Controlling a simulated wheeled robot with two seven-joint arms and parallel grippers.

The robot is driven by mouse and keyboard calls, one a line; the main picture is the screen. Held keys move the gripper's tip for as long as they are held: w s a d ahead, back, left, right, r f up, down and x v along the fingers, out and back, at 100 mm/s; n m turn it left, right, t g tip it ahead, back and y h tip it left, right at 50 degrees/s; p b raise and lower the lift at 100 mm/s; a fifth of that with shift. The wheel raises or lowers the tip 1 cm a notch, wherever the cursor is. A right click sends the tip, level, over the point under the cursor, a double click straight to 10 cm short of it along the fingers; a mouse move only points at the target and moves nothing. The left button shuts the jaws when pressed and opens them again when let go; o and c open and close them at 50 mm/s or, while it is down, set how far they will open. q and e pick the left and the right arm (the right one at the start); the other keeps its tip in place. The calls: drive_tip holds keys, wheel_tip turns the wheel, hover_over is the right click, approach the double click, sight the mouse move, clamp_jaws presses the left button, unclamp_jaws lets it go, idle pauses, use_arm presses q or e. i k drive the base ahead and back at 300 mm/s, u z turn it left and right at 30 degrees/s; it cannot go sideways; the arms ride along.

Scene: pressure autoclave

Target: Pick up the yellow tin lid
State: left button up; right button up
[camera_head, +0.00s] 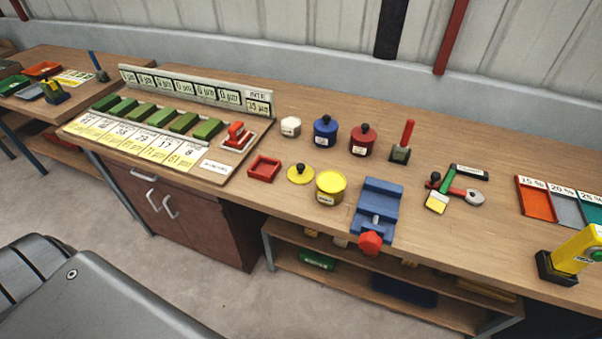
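The yellow tin lid (300,174) is a flat yellow disc with a small dark knob on top. It lies on the wooden workbench (290,210), near the front edge. The open yellow tin (330,188) stands just to its right, close beside it, and shows yellow contents. Neither of my grippers shows in the head view.
A red tray (264,168) lies left of the lid. Blue (325,131) and red (362,140) lidded tins and a white jar (291,126) stand behind. A blue vise (376,208) is right of the yellow tin. Bare bench separates these things.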

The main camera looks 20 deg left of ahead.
sight(300, 173)
drive_tip(key=z, duration=1.65)
drive_tip(key=i, duration=0.8)
drive_tip(key=u, duration=2.4)
